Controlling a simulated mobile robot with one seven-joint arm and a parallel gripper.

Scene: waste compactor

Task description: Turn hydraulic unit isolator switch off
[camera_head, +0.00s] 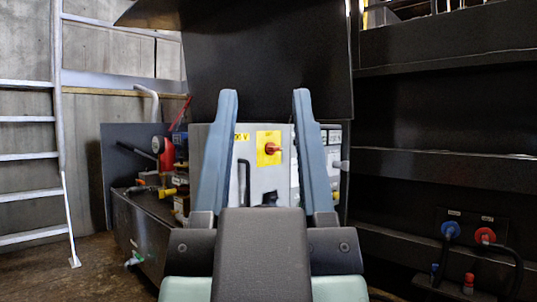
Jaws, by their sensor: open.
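The isolator switch (272,149) is a red knob on a yellow plate (267,161). It sits on the front of a light grey electrical cabinet (252,181) in the middle of the view. The knob's handle appears to lie about sideways; its exact angle is too small to tell. My gripper (262,96) is in the foreground with its two blue-grey fingers wide apart and empty. In the picture the knob shows between the fingers, with the cabinet beyond them. The fingers hide parts of the cabinet's left and right sides.
Left of the cabinet stand hydraulic parts (172,165) with red and yellow fittings on a dark tank (140,228). A metal ladder (58,130) is at far left. A dark panel (270,60) overhangs the cabinet. Hoses with blue and red connectors (486,236) are at lower right.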

